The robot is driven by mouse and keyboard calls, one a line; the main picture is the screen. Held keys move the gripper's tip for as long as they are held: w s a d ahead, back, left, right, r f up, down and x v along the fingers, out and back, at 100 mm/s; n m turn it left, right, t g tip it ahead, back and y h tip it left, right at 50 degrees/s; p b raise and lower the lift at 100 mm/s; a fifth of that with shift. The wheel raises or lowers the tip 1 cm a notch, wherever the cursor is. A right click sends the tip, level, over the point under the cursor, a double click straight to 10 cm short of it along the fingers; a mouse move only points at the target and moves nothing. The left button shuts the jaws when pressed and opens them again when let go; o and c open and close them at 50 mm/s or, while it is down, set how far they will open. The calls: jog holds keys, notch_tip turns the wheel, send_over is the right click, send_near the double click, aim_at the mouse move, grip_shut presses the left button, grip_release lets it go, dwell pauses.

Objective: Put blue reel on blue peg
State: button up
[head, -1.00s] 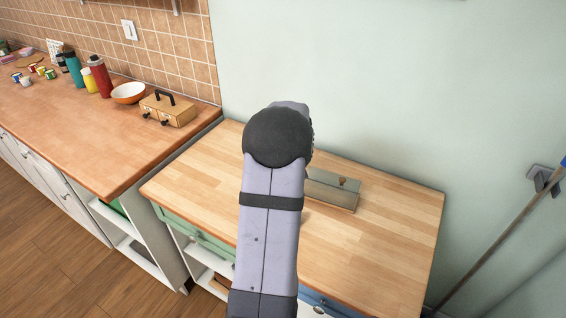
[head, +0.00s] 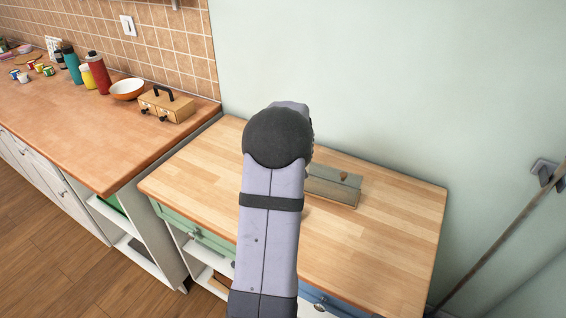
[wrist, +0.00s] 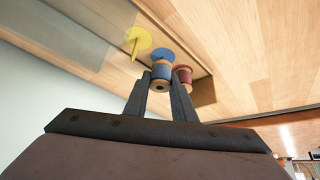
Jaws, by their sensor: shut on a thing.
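The blue reel (wrist: 161,74), a wooden spool with blue winding, sits between the fingertips of my gripper (wrist: 161,88) in the wrist view. The gripper is shut on it. A blue disc (wrist: 166,54), which looks like the base of the blue peg, shows just behind the reel. The peg's shaft is hidden, and I cannot tell whether the reel touches it. In the head view my arm hides the gripper and the reel.
A red reel (wrist: 183,75) stands close beside the right finger. A yellow disc with a bare yellow peg (wrist: 135,42) is to the left. The grey-green holder (head: 336,190) lies on the wooden tabletop (head: 395,225), which is clear around it. A wall rises behind.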

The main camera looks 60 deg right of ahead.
jog(key=shift+f+b, duration=0.9)
jog(key=shift+f, duration=0.05)
jog(key=o, duration=1.1)
jog(key=shift+b+v, duration=0.65)
jog(key=shift+v, duration=3.05)
